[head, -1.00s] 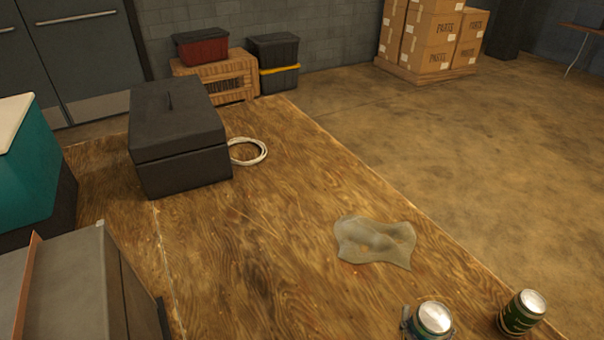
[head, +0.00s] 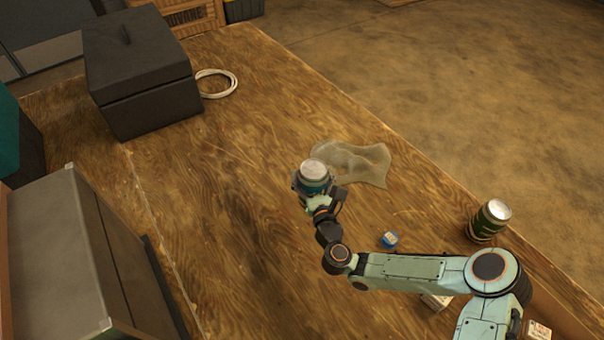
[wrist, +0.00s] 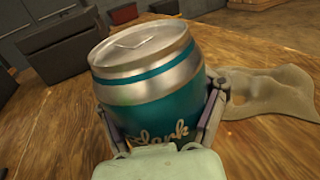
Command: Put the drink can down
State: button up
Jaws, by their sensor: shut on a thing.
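A teal drink can (head: 314,172) with a silver top is in my gripper (head: 315,190), near the middle of the wooden table (head: 230,240). In the wrist view the can (wrist: 148,85) fills the middle, slightly tilted in the picture, with a finger of my gripper (wrist: 160,120) pressed against each side. The gripper is shut on the can. The can's underside is hidden, so I cannot tell whether it touches the table. A second, green can (head: 489,221) stands upright near the table's right edge, apart from my gripper.
A crumpled translucent sheet (head: 362,162) lies just right of the held can. A small blue item (head: 389,240) lies near my arm. A black box (head: 140,70) and a white cable coil (head: 217,83) are at the back left. The table left of the can is clear.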

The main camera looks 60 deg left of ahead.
jog(key=shift+w+a+f, duration=0.35)
jog(key=shift+a+f, duration=0.3)
jog(key=shift+f, duration=0.8)
jog(key=shift+w+a+f, duration=0.3)
jog(key=shift+a+f, duration=0.35)
jog(key=shift+f, duration=0.75)
jog(key=shift+w+a+f, duration=0.35)
jog(key=shift+a+f, duration=0.3)
jog(key=shift+f, duration=0.8)
jog(key=shift+f, duration=0.15)
jog(key=o, duration=1.3)
